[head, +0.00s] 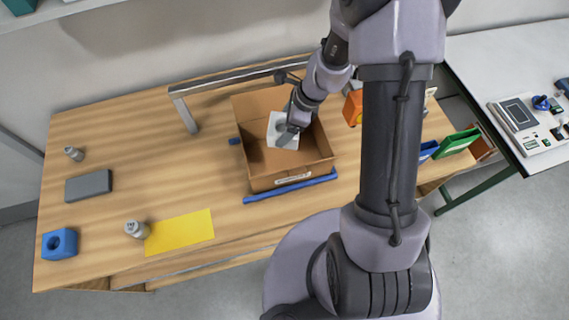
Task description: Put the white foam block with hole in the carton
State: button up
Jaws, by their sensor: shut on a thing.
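The open brown carton (258,172) stands on the wooden table, right of its middle. The white foam block (276,139) shows over the carton's opening, partly covered by my gripper. My gripper (287,138) is shut on the block and reaches down from the upper right. I cannot tell whether the block touches the carton's floor. The block's hole is hidden behind the gripper.
Blue strips (290,190) lie along the carton's front. A metal rail (235,78) stands behind it. An orange block (353,108) is to its right. A yellow sheet (180,232), a grey block (88,186) and a blue block with a hole (60,244) lie at left.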

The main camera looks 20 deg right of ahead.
jog(key=b, duration=0.6)
send_over(278, 158)
jog(key=s+d, duration=0.1)
jog(key=d, duration=0.1)
notch_tip(278, 158, down, 15)
jog(key=shift+r, duration=0.1)
